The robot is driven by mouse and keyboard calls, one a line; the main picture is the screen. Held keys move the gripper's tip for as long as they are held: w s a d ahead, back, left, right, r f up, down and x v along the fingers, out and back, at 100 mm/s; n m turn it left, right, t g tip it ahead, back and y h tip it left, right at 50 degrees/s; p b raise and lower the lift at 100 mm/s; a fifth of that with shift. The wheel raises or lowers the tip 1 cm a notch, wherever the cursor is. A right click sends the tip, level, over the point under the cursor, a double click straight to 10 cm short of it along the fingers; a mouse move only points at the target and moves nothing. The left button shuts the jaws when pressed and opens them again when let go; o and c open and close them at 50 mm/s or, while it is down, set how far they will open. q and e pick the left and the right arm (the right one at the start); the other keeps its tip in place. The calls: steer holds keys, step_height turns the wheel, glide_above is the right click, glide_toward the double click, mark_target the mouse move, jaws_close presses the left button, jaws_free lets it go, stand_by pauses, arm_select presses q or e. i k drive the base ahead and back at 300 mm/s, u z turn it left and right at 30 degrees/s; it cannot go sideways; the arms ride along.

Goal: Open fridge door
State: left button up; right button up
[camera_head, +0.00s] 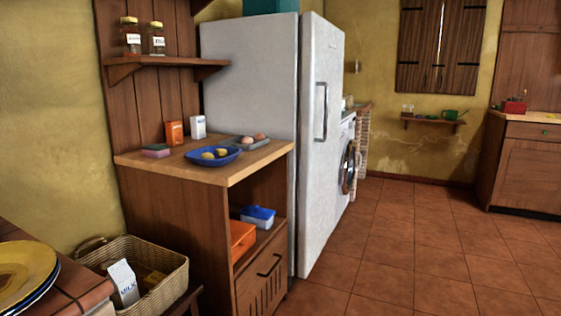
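The white fridge (250,78) stands behind and to the right of the wooden cabinet. Its door (318,190) is the tall panel on the right, seen at a steep angle. A thin gap line runs between door and body; I cannot tell whether the door is fully shut or slightly ajar. A long vertical handle (321,111) sits on the door's front face, at upper-middle height. Neither of my grippers shows in the head view, and nothing touches the handle.
A wooden cabinet (180,190) with a blue bowl (212,157) on top stands left of the fridge. A wicker basket (165,289) with a milk carton (123,281) is at lower left. A washing machine (348,160) stands beyond the door. The tiled floor (420,250) at right is clear.

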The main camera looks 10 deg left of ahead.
mark_target(321, 43)
steer(key=u, duration=0.1)
steer(key=i, duration=1)
steer(key=k, duration=0.45)
steer(key=z, duration=0.75)
steer(key=i, duration=2)
steer(key=u, duration=1.9)
